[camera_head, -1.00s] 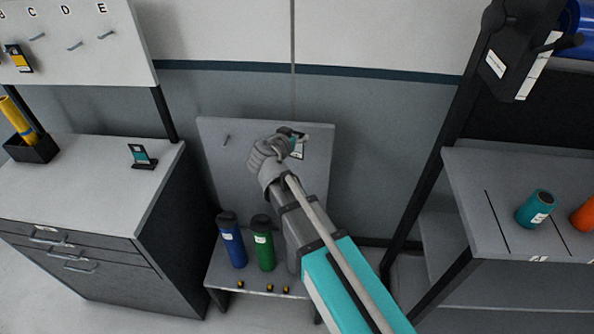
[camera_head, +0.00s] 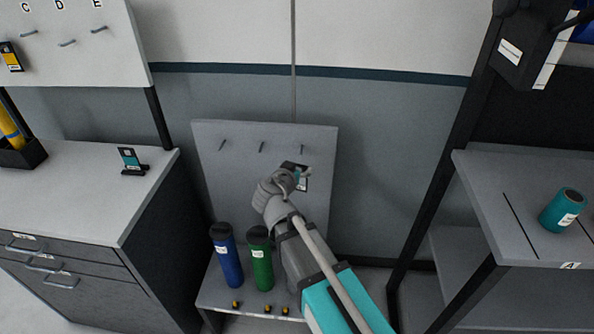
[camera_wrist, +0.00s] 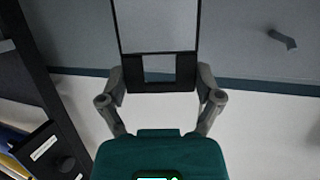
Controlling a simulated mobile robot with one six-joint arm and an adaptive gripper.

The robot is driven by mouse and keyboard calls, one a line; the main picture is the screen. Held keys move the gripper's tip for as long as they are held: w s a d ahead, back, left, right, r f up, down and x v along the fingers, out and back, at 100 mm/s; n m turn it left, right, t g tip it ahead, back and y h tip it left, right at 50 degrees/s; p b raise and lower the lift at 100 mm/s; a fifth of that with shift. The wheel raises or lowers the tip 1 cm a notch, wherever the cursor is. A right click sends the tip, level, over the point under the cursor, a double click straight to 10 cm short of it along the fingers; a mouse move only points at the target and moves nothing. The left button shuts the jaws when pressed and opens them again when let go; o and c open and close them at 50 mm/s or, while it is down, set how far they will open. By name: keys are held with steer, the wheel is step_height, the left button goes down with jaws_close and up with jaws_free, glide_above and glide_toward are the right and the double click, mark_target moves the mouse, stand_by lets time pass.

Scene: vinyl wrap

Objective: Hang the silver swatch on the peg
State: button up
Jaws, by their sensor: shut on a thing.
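My gripper (camera_head: 293,180) is shut on the silver swatch (camera_wrist: 158,25). In the wrist view the swatch is a grey panel with a black border and a square opening in its black end, between my two fingers (camera_wrist: 160,82). In the head view the swatch is small and partly hidden by my gripper. The grey pegboard (camera_head: 212,180) carries a left peg (camera_head: 222,145), a middle peg (camera_head: 262,147) and a right peg (camera_head: 302,149). My gripper and swatch appear just below the right peg. The wrist view shows one peg (camera_wrist: 282,40); the swatch is apart from it.
Blue (camera_head: 227,256) and green (camera_head: 261,260) rolls stand on the shelf below the pegboard. A cabinet (camera_head: 85,190) with a teal swatch on a stand (camera_head: 131,162) is at left. A rack (camera_head: 510,190) with a teal roll (camera_head: 562,210) is at right.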

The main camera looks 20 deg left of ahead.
mark_target(301, 152)
steer(key=shift+w+a, duration=0.1)
steer(key=shift+w, duration=0.15)
stand_by(0.3)
steer(key=shift+w+a+f+b, duration=0.15)
steer(key=shift+w+a, duration=0.15)
steer(key=shift+w, duration=0.95)
steer(key=shift+w+a+f+b, duration=0.1)
steer(key=shift+w+a, duration=0.2)
steer(key=shift+w, duration=0.9)
steer(key=shift+w+a+f+b, duration=0.15)
steer(key=shift+w+a, duration=0.15)
steer(key=shift+w, duration=0.95)
steer(key=shift+w+a+f+b, duration=0.1)
steer(key=shift+w+f+b, duration=0.25)
steer(key=shift+w, duration=0.2)
steer(key=o, duration=0.9)
steer(key=shift+c, duration=0.2)
steer(key=shift+s, duration=0.1)
